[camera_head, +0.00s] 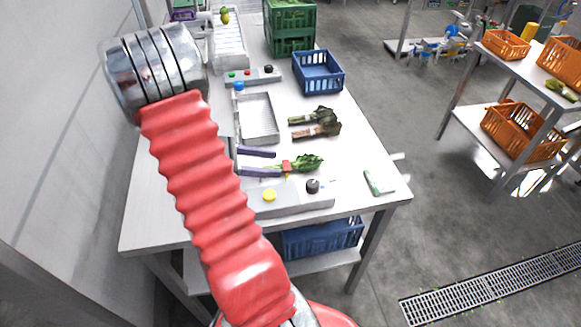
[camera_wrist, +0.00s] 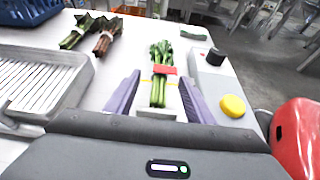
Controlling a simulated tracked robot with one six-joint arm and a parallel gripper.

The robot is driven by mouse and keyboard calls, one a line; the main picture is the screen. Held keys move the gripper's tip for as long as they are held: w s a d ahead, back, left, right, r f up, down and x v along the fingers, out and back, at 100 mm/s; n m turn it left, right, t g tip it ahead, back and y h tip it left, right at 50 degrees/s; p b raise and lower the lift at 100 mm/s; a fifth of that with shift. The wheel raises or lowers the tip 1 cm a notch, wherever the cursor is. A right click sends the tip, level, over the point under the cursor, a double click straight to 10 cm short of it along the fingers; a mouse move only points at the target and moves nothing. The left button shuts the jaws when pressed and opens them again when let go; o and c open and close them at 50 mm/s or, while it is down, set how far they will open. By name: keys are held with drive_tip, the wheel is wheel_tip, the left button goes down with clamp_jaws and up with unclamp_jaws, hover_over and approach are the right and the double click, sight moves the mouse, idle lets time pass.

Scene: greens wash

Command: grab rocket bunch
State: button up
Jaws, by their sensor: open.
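A green leafy bunch with a red band, which looks like the rocket bunch (camera_head: 309,162), lies on the white table near its front. My gripper (camera_head: 279,163) is open, with its two purple fingers on either side of the bunch's stalks. In the wrist view the bunch (camera_wrist: 160,58) lies lengthwise between the fingers of my gripper (camera_wrist: 160,78), with a gap on each side. Its leaves point away from my gripper, and the red band lies near the fingertips. Whether the fingers touch the table is hidden.
A green bunch (camera_head: 311,116) and a reddish-brown bunch (camera_head: 320,131) lie farther back. A shallow metal tray (camera_head: 276,116) is beside them. A grey control box with a yellow button (camera_head: 269,195) and black knob (camera_head: 313,186) stands close in front. A blue crate (camera_head: 318,73) stands behind.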

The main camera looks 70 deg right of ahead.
sight(281, 164)
drive_tip(key=shift+s+d+f, duration=0.1)
drive_tip(key=shift+s, duration=0.1)
drive_tip(key=shift+x, duration=2.65)
drive_tip(key=shift+c, duration=0.4)
drive_tip(key=c, duration=1.1)
drive_tip(key=shift+r, duration=0.2)
wheel_tip(281, 164, up, 10)
drive_tip(key=shift+f, duration=0.1)
